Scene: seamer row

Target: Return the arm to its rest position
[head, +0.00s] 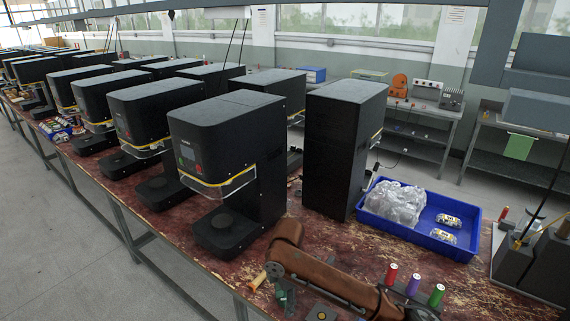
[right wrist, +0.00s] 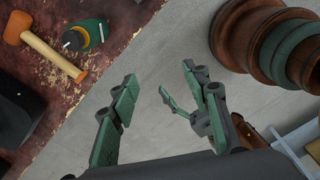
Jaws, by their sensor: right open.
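My right arm (head: 335,277) is brown and reaches in over the front of the worktable in the head view. My right gripper (head: 284,297) is small and partly hidden there, near the table's front edge. In the right wrist view my right gripper (right wrist: 147,84) has its green-padded fingers spread apart, with nothing between them. Behind the fingers is grey floor, just off the table edge.
The stained red worktable (head: 170,230) holds a row of black seamers (head: 225,150). A blue tray (head: 465,246) holds clear plastic items and small parts. Coloured cylinders (head: 412,284) stand near the arm.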

